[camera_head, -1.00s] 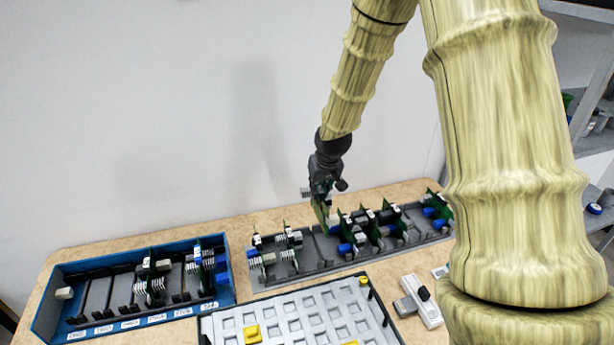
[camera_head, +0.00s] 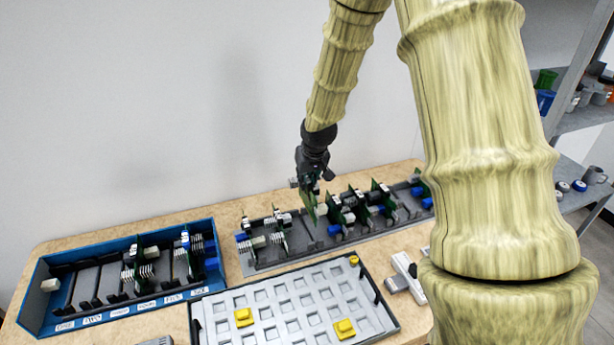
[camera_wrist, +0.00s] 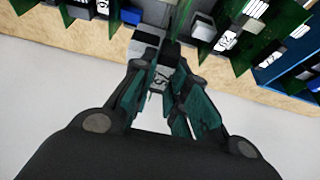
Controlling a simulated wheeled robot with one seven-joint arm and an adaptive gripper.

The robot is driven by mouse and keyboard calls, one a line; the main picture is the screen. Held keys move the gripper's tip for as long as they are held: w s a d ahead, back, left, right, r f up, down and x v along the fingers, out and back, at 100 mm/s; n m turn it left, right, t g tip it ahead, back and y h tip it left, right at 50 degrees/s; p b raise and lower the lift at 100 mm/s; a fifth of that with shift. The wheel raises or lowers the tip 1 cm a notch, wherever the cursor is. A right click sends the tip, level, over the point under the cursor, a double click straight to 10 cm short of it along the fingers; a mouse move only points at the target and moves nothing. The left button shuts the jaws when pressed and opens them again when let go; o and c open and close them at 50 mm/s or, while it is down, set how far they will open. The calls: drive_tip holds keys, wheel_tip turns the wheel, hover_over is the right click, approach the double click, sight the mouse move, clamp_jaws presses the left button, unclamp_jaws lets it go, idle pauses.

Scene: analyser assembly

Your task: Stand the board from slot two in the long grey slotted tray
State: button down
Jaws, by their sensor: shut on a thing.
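My gripper (camera_head: 311,188) is shut on a green board (camera_head: 308,205) with a pale block on it. It holds the board upright over the middle of the long grey slotted tray (camera_head: 292,258). I cannot tell whether the board's lower edge is in a slot. In the wrist view my gripper (camera_wrist: 170,52) has its fingers close together at the tray, and they hide most of the held board. Other green boards stand in the tray on both sides of it. The blue box (camera_head: 34,318) at the left has labelled slots; its second slot from the left looks empty.
A grey grid tray (camera_head: 290,338) with several yellow pieces lies in front of the long tray. A white and grey device (camera_head: 408,275) lies right of it. The wall is close behind the table. A shelf (camera_head: 585,118) stands at the far right.

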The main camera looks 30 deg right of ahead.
drive_tip(key=b, duration=0.2)
hover_over(307, 205)
drive_tip(key=shift+s+f+x, duration=0.1)
drive_tip(key=shift+s+x, duration=0.1)
drive_tip(key=shift+x, duration=0.6)
drive_tip(key=shift+s+f+x, duration=0.1)
drive_tip(key=shift+s+x, duration=0.05)
drive_tip(key=shift+x, duration=0.7)
drive_tip(key=shift+s+x, duration=0.2)
drive_tip(key=shift+x, duration=0.6)
drive_tip(key=shift+s+f, duration=0.15)
drive_tip(key=shift+f, duration=0.5)
drive_tip(key=shift+f+b, duration=0.45)
drive_tip(key=shift+f, duration=0.7)
idle(0.9)
drive_tip(key=shift+f, duration=0.3)
drive_tip(key=shift+f+b, duration=0.45)
drive_tip(key=shift+f, duration=0.35)
idle(0.9)
drive_tip(key=c, duration=1.3)
unclamp_jaws()
